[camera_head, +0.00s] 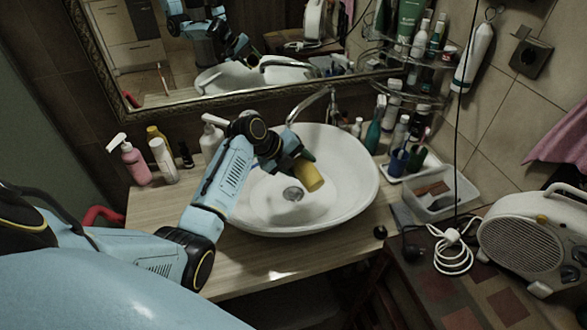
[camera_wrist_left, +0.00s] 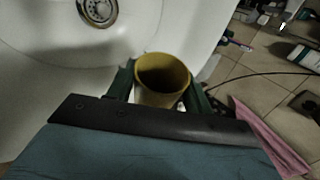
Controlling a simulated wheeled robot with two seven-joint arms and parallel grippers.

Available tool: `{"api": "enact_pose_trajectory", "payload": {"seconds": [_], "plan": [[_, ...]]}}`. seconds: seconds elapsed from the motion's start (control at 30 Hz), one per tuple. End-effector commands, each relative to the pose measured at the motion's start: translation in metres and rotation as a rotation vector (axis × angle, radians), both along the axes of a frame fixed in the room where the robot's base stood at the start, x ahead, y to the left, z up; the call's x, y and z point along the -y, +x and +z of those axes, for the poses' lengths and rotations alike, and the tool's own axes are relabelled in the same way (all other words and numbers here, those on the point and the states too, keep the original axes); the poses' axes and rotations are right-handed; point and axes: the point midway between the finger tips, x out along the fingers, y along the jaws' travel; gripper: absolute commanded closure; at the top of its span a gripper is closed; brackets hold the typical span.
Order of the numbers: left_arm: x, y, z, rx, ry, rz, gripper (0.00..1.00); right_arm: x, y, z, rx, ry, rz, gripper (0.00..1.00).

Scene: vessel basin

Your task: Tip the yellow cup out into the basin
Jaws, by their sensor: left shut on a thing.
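The yellow cup (camera_head: 308,176) is held over the white basin (camera_head: 345,200), tilted, just right of the drain (camera_head: 292,194). My left gripper (camera_head: 298,163) is shut on the cup and reaches in from the left over the basin. In the left wrist view the cup (camera_wrist_left: 163,80) sits between the two green fingers, with its open mouth facing the camera; its inside looks plain and I see no contents. The basin's drain (camera_wrist_left: 97,10) shows at the upper left there. My right gripper does not show.
A faucet (camera_head: 305,105) stands behind the basin. A pink pump bottle (camera_head: 134,162) and other bottles stand left on the wooden counter (camera_head: 262,268). A clear plastic bin (camera_head: 440,192), several toiletries and a white heater (camera_head: 525,240) crowd the right side. A mirror hangs behind.

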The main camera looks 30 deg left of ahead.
Motion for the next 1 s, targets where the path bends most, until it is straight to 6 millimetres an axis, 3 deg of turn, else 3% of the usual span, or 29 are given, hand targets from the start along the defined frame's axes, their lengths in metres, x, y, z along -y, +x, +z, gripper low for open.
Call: {"api": "enact_pose_trajectory", "payload": {"seconds": [1.0], "plan": [[-0.012, 0.006, 0.004, -0.115, -0.251, 0.0, 0.71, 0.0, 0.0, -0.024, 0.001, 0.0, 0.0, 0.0]]}}
